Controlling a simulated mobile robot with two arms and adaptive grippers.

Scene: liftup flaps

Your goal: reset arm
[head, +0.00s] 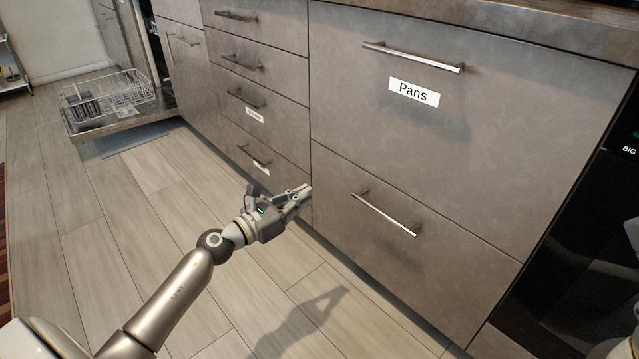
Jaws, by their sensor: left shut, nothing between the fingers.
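My left gripper (299,196) is shut and empty. It is raised above the floor in front of the lower cabinet drawers, and its arm comes in from the bottom left. In the picture its fingertips lie left of the handle (385,213) of the lower right drawer; I cannot tell its exact distance from the drawer front. My right gripper is not in view.
The grey drawers, including the one labelled "Pans" (414,92), are closed. An open dishwasher door (125,126) with a wire rack (107,95) juts out at the far left. A black appliance (590,215) stands at the right.

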